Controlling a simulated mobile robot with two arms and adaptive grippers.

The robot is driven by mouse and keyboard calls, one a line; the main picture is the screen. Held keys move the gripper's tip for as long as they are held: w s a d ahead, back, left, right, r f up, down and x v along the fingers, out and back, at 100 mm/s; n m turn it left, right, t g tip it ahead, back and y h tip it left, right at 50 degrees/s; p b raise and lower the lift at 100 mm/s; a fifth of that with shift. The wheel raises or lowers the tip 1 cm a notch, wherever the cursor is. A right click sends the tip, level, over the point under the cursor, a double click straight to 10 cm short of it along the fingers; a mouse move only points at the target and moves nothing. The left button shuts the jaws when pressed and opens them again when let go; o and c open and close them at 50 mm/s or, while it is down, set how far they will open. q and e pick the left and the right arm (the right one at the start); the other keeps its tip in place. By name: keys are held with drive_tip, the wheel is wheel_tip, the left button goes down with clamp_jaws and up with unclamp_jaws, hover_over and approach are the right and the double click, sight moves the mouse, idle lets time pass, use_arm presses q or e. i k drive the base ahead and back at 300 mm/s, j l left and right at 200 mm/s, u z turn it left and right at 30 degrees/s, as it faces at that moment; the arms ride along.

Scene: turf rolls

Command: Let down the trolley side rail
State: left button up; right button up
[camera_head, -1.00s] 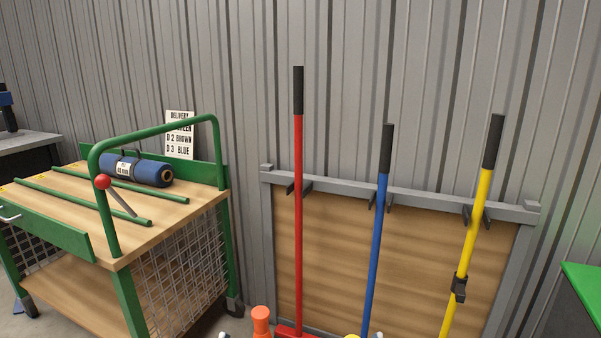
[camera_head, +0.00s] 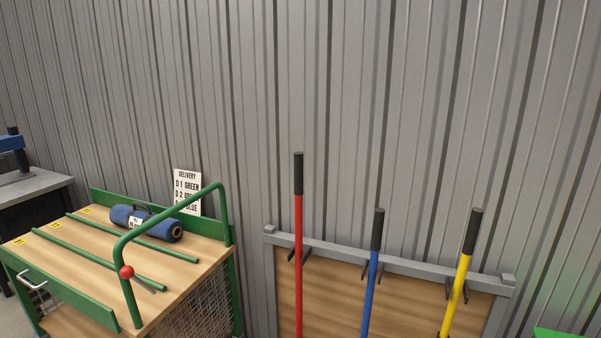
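The green trolley (camera_head: 190,288) with a wooden top stands at the lower left. Its near long side carries a green side rail panel (camera_head: 62,298) with a silver handle (camera_head: 33,281); the panel stands up along the top's edge. A green tubular push handle (camera_head: 170,213) arches over the right end. A lever with a red ball knob (camera_head: 127,272) sits by the push handle's near post. A blue roll (camera_head: 147,222) with a white label lies on the top near the back. Neither of my grippers is in view.
Green bars (camera_head: 132,237) divide the trolley top, with yellow labels at the left. A delivery sign (camera_head: 187,192) is behind it. A rack (camera_head: 390,263) with red, blue and yellow long-handled tools stands right. A grey bench (camera_head: 30,187) is at far left.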

sight(96, 311)
drive_tip(key=u, duration=1.55)
